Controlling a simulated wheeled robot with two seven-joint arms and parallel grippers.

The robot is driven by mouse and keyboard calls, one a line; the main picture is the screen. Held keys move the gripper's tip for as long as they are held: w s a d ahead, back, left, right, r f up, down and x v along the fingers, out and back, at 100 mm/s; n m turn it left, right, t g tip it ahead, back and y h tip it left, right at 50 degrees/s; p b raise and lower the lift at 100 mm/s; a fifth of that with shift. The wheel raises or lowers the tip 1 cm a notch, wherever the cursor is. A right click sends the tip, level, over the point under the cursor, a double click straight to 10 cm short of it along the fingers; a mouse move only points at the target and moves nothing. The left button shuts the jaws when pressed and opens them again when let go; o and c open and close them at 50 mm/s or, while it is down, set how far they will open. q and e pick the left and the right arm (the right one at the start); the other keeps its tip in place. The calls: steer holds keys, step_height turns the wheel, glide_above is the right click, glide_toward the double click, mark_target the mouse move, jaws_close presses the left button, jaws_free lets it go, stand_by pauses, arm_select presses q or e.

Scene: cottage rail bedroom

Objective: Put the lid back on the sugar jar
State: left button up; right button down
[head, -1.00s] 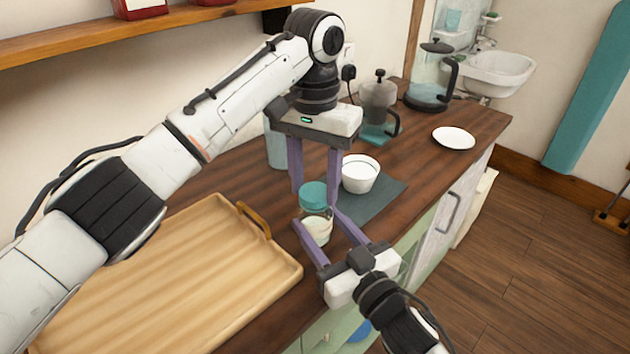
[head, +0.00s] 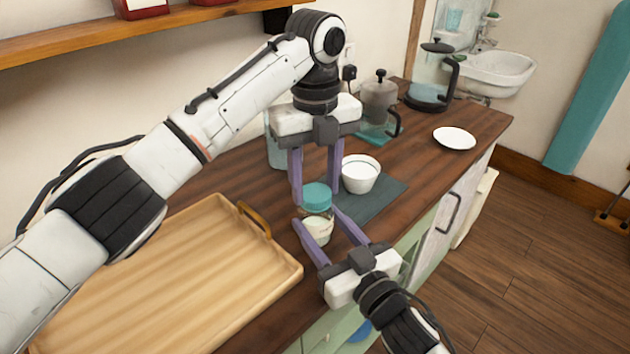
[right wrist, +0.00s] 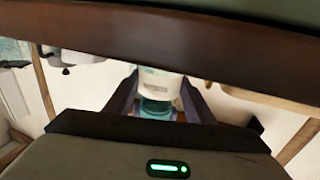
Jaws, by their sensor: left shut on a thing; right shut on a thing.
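In the right wrist view, the jar (right wrist: 157,83) and the teal lid (right wrist: 157,107) appear between the right gripper's fingers. The far finger contacts are partly hidden.
A wooden tray (head: 160,285) lies at left. A white bowl (head: 361,177) stands on a dark mat (head: 385,198) just behind the jar. A French press (head: 380,105), a kettle (head: 428,92) and a white plate (head: 454,138) are farther back. The counter's front edge is close at right.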

arm_select(q)
steer(key=m, duration=0.6)
steer(key=shift+m, duration=0.4)
steer(key=m, duration=0.5)
steer(key=o, duration=1)
steer(key=shift+r, duration=0.1)
steer(key=shift+r, duration=2.15)
